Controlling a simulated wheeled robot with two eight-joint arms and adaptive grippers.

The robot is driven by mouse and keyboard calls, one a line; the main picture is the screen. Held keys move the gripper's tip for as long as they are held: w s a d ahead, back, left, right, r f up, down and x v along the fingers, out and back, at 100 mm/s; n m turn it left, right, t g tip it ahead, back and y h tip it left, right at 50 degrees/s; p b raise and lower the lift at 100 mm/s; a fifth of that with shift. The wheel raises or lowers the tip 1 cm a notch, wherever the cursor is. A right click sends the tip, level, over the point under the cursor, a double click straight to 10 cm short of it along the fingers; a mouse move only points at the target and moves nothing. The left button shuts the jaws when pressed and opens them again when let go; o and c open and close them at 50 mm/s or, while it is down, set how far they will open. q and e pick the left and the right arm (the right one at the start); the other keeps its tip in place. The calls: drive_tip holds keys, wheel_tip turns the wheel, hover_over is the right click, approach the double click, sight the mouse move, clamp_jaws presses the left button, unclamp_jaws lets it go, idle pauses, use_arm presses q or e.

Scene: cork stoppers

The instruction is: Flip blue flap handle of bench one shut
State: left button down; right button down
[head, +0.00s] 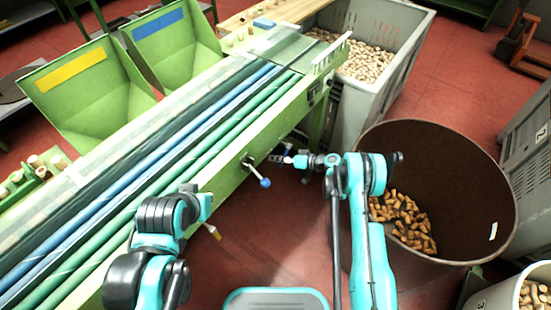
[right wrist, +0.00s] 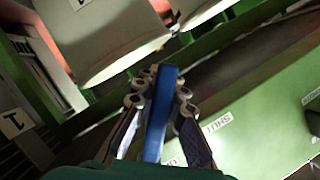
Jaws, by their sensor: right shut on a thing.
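Bench one (head: 215,185) is a long green conveyor bench with blue and green strips along its top. A short lever with a blue knob (head: 265,182) sticks out from its side and points down to the right. My right gripper (head: 284,158) is beside the bench, just right of and above that knob. In the right wrist view, a blue handle (right wrist: 160,115) stands between the fingers of my right gripper (right wrist: 160,95), which are shut on it. I cannot tell whether this handle and the knob are one piece. A "SHUT" label (right wrist: 216,122) is on the green panel.
A large brown drum (head: 450,150) with corks stands right of my right arm. A grey bin (head: 385,50) full of corks is behind it. A yellow-tipped lever (head: 213,232) is near my left arm. Red floor (head: 290,215) is clear below the bench side.

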drive_tip(key=r+m, duration=0.1)
drive_tip(key=s+m+y, duration=0.1)
drive_tip(key=a+r+m, duration=0.1)
drive_tip(key=shift+s+r+m+g+y, duration=0.25)
drive_tip(key=shift+r+m+g+y, duration=0.05)
drive_tip(key=shift+m+g+y, duration=0.1)
drive_tip(key=c, duration=1.5)
unclamp_jaws()
drive_tip(key=shift+c, duration=0.2)
drive_tip(key=v, duration=1.2)
